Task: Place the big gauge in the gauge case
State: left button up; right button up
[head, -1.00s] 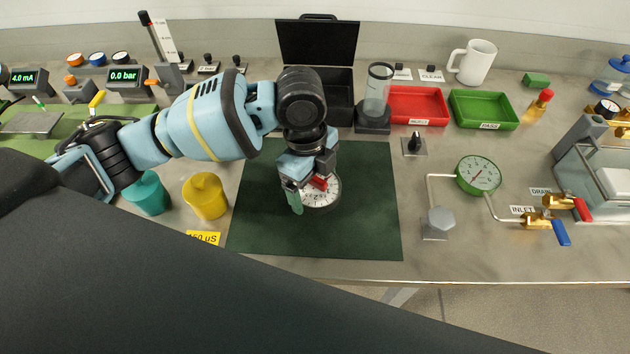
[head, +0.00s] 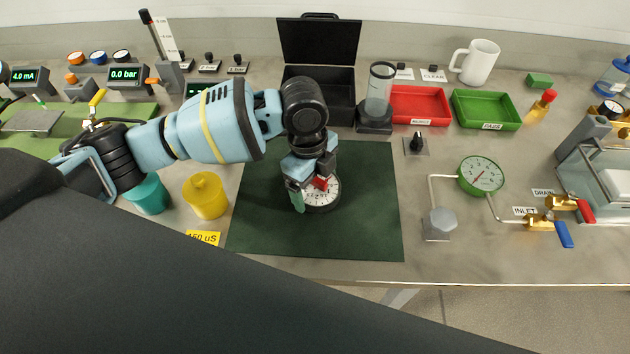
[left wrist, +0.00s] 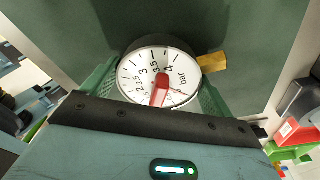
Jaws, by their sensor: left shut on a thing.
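The big gauge (head: 325,196) has a white dial with black numbers and a dark rim. It is at the dark green mat (head: 360,225), near its middle. My left gripper (head: 310,192) is over the gauge, shut on it. In the left wrist view the gauge (left wrist: 150,75) sits between the two green fingers, with a red part in front of its dial and a brass stem to the right. Whether it touches the mat is hard to tell. The black gauge case (head: 325,90) stands open behind the mat, its lid upright. My right gripper is not in view.
A clear cylinder on a dark base (head: 377,95) stands right of the case. A red tray (head: 419,120) and a green tray (head: 487,125) lie further right. Yellow (head: 205,197) and teal (head: 149,195) containers stand left of the mat. The mat's right side is clear.

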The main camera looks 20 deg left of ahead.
pick_arm(q)
jog(key=shift+f, duration=0.1)
jog(key=o, duration=1)
jog(key=shift+o, duration=0.2)
jog(key=r, duration=0.4)
jog(key=a+r, duration=0.1)
jog(key=r, duration=0.3)
jog(key=r+p, duration=0.1)
jog(key=r, duration=0.3)
jog(key=shift+w+a, duration=0.15)
